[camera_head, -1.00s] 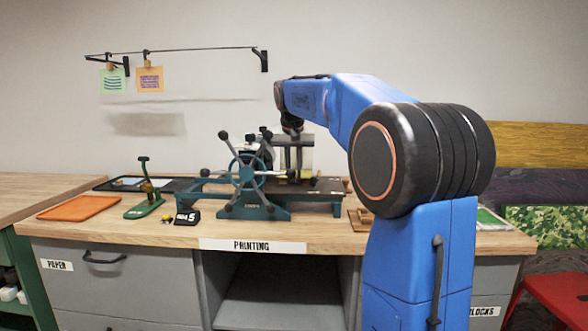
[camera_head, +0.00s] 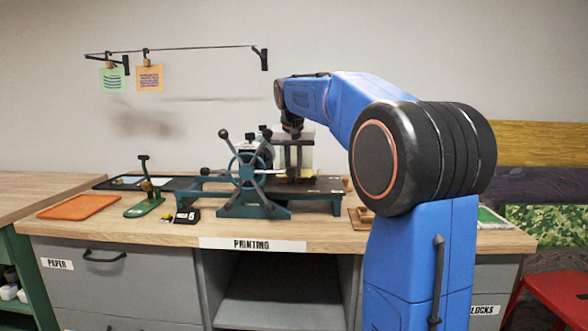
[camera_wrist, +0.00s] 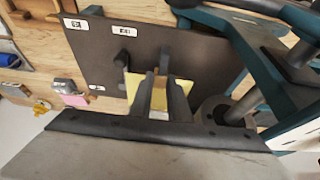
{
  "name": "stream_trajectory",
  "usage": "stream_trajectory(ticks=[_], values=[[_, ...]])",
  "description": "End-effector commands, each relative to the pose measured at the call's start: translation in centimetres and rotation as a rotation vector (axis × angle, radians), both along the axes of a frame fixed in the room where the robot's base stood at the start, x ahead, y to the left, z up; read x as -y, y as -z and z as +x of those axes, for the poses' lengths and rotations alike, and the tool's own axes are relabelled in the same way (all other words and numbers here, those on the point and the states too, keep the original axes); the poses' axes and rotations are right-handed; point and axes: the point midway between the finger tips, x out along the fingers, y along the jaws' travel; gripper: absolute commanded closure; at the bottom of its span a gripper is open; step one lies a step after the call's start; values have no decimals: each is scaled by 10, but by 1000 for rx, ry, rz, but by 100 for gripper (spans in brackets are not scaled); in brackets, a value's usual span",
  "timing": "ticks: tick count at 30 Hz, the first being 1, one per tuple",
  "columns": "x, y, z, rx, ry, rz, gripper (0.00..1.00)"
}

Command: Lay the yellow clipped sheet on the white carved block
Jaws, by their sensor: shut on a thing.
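In the wrist view my gripper (camera_wrist: 160,92) is shut on the yellow clipped sheet (camera_wrist: 186,86), at the tan clip piece between its two dark fingers. Yellow paper shows on both sides of the fingers. The sheet is over the dark press bed (camera_wrist: 98,50); I cannot tell whether it touches anything below. In the head view my gripper (camera_head: 292,166) points down over the press bed (camera_head: 318,186), just right of the press wheel. I cannot make out the white carved block; the sheet and fingers may hide it.
The teal press wheel (camera_head: 246,174) and its spokes stand close left of my gripper. A green lever tool (camera_head: 147,200), an orange tray (camera_head: 80,207) and a black number card (camera_head: 187,217) lie left on the bench. Two prints hang on the wall rail (camera_head: 185,50).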

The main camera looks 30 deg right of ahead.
Motion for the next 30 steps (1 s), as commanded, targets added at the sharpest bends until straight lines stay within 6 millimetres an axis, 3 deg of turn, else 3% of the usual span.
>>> stream_trajectory(ticks=[28, 29, 30], values=[[0, 2, 0, 0, 0, 0, 100], [0, 2, 0, 0, 0, 0, 82], [0, 2, 0, 0, 0, 0, 72]])
